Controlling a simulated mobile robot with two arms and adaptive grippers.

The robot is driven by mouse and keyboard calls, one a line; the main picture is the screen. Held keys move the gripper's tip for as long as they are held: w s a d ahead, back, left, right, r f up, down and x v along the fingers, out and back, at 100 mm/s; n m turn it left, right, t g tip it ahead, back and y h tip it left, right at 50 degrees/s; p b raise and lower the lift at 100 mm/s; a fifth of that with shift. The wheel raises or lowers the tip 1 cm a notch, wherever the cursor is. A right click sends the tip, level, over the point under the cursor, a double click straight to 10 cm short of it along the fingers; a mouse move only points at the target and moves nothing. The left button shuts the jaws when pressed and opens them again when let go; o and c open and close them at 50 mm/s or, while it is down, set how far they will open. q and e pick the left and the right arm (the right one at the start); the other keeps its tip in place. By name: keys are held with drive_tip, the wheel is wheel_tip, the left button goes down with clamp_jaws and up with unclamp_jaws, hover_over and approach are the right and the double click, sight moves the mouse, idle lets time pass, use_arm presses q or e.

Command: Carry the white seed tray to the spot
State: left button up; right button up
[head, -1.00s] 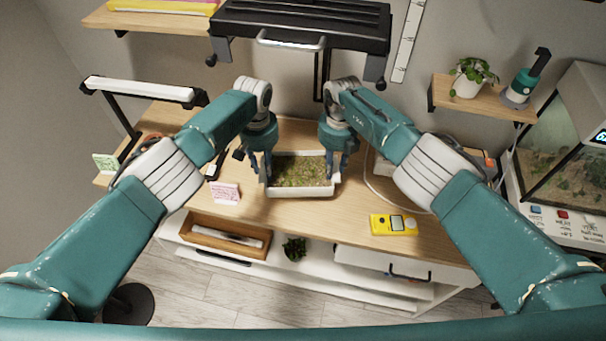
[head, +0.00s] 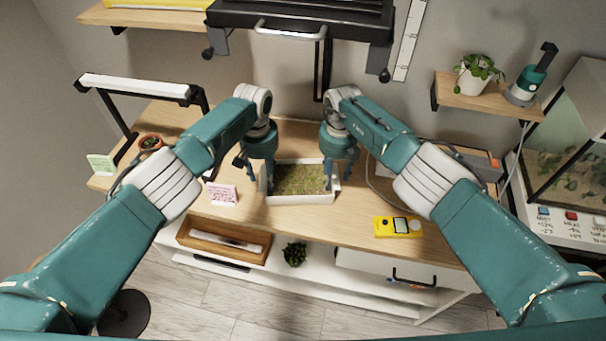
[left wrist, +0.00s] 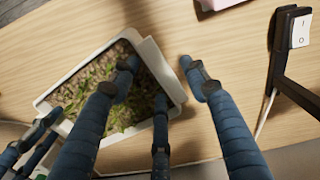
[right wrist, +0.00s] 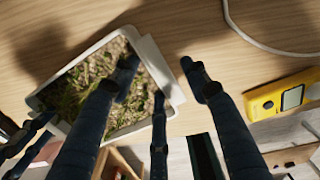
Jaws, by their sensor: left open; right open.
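The white seed tray (head: 302,199), filled with green and brown growth, appears to rest on the wooden tabletop in the head view. My left gripper (head: 268,187) is at its left end and my right gripper (head: 335,182) at its right end. Both are open. In the left wrist view, the tray's end wall (left wrist: 163,68) lies between spread fingers, some over the growth and one outside over bare wood. The right wrist view shows the same around the other end wall (right wrist: 158,68). No separately marked spot can be made out; the tray hides the wood under it.
A pink card (head: 222,194) stands left of the tray, and a yellow meter (head: 397,227) lies at the right front. A lamp (head: 135,87) and small pot (head: 151,143) are at the left.

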drive_tip(key=shift+r, duration=0.6)
wheel_tip(320, 180, up, 6)
drive_tip(key=shift+r, duration=0.2)
use_arm(q)
wheel_tip(320, 180, up, 12)
drive_tip(key=shift+f, duration=0.2)
use_arm(e)
drive_tip(key=shift+r, duration=0.3)
